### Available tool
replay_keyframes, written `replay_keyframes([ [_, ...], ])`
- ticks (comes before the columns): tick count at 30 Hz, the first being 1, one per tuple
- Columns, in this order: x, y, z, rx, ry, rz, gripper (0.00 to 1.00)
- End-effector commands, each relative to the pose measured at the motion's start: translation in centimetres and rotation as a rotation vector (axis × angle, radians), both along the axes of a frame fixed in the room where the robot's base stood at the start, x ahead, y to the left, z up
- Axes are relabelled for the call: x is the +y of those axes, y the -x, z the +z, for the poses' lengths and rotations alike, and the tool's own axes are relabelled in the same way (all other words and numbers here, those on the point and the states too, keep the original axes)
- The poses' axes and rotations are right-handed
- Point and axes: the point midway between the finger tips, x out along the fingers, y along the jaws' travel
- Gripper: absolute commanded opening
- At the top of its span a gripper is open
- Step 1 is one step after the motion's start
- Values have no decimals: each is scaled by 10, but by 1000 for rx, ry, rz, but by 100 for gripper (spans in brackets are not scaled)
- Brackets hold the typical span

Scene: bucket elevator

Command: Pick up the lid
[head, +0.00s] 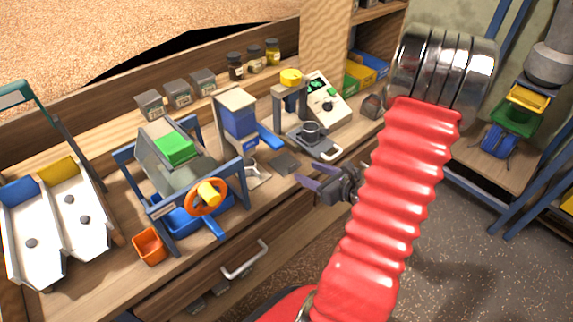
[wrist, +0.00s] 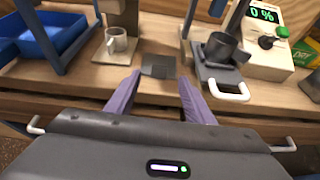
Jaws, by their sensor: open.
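A flat dark grey square plate (head: 285,162), which looks like the lid, lies on the wooden bench near its front edge. It also shows in the wrist view (wrist: 158,66), just beyond and between my fingertips. My gripper (head: 307,177) is open and empty, with its two purple fingers pointing toward the plate. In the wrist view my gripper (wrist: 160,80) has one finger on each side of the plate's near edge, and bench shows between them. I cannot tell the exact height of the fingers above the bench.
A dark cup (wrist: 221,46) on a grey base with a white handle stands right of the plate. A small light cup (wrist: 116,41) stands left under the blue hopper (head: 237,118). The orange-wheeled drum frame (head: 207,196) is farther left. Drawer handles (head: 245,259) project below the bench edge.

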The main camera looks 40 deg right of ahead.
Motion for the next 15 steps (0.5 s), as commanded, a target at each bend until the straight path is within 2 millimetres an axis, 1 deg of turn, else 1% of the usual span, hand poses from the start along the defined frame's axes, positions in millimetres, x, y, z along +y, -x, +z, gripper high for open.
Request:
replay_keyframes([
  [3,1,-13,-5,0,0,3,48],
  [6,1,-19,-8,0,1,1,48],
  [15,0,-20,-8,0,1,0,48],
])
